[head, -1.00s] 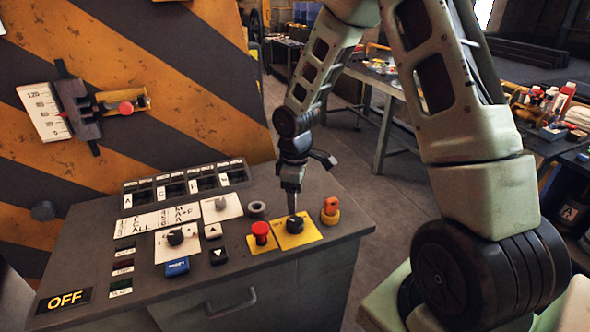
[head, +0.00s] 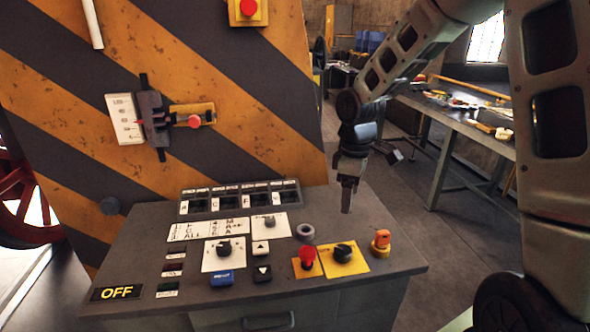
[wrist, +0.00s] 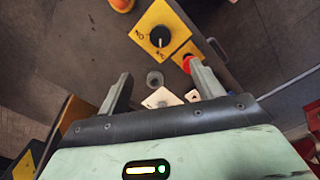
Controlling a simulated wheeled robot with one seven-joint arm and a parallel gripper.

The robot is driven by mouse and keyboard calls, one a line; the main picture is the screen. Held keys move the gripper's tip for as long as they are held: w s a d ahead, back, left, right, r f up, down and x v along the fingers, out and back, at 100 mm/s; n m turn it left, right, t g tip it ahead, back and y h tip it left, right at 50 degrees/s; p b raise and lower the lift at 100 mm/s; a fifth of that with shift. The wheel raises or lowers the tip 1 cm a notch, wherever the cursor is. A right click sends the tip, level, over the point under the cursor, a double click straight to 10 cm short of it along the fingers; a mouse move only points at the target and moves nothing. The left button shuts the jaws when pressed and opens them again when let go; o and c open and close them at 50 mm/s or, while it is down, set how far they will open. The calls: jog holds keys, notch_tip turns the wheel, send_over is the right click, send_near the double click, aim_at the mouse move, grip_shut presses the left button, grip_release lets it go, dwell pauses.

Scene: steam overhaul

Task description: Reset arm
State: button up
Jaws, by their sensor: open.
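My gripper (head: 347,196) hangs pointing down above the right part of the grey control console (head: 390,268). In the wrist view my gripper (wrist: 160,90) has its two fingers apart with nothing between them. The black rotary knob (head: 343,252) on its yellow plate sits below the gripper, apart from it; it also shows in the wrist view (wrist: 160,36). A red push button (head: 307,254) stands left of the knob, and an orange knob (head: 381,240) stands to its right.
A striped yellow and black panel (head: 220,70) rises behind the console, with a gauge and slider (head: 153,118) on it. An OFF sign (head: 117,292) sits at the console's front left. A cluttered workbench (head: 460,125) stands at the back right. Open floor lies between.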

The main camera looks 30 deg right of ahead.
jog(key=s+a+r, duration=0.1)
jog(key=s+a, duration=0.2)
jog(key=a, duration=0.4)
jog(key=s+a+r, duration=0.1)
jog(key=s+a, duration=0.3)
jog(key=a, duration=0.3)
jog(key=s+a, duration=0.5)
jog(key=s, duration=0.3)
jog(key=s+a+b, duration=0.1)
jog(key=s+a, duration=0.4)
jog(key=s, duration=0.4)
jog(key=shift+a+r+y, duration=0.25)
jog(key=shift+y, duration=0.05)
